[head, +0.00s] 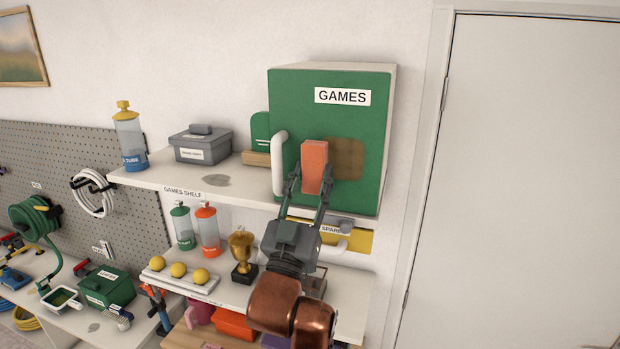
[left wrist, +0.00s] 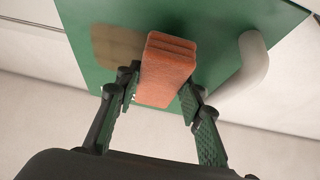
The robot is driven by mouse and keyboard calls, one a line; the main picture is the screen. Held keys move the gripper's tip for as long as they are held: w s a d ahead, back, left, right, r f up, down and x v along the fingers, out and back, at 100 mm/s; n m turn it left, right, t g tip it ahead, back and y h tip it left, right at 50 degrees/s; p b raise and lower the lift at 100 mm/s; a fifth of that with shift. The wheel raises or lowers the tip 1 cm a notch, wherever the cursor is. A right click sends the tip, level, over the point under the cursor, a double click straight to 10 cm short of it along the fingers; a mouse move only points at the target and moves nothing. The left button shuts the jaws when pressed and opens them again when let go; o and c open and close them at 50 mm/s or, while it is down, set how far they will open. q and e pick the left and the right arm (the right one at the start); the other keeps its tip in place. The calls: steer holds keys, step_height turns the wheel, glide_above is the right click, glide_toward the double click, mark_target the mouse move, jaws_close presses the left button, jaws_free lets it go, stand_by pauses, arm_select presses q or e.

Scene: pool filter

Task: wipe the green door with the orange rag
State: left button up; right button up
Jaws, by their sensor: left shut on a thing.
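The green door (head: 340,110) labelled GAMES is the front of a white cabinet and looks closed. A white handle (head: 278,162) stands on its left side. A brown smudge (head: 347,158) shows on the door right of the rag. My left gripper (head: 309,182) is shut on the orange rag (head: 314,165), a folded block, in front of the door. In the left wrist view the rag (left wrist: 166,70) sits between the fingers, beside the brown smudge (left wrist: 118,47); whether it touches the green door (left wrist: 205,25) I cannot tell. My right gripper is not in view.
The cabinet stands on the games shelf (head: 215,182) with a grey box (head: 202,146) and a clear tube (head: 129,137). Bottles (head: 208,229), a gold trophy (head: 242,250) and yellow balls (head: 178,270) are on the shelf below. A white room door (head: 520,180) is at right.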

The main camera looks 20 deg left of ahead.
arm_select(q)
steer(key=shift+w, duration=0.75)
steer(key=shift+d, duration=0.15)
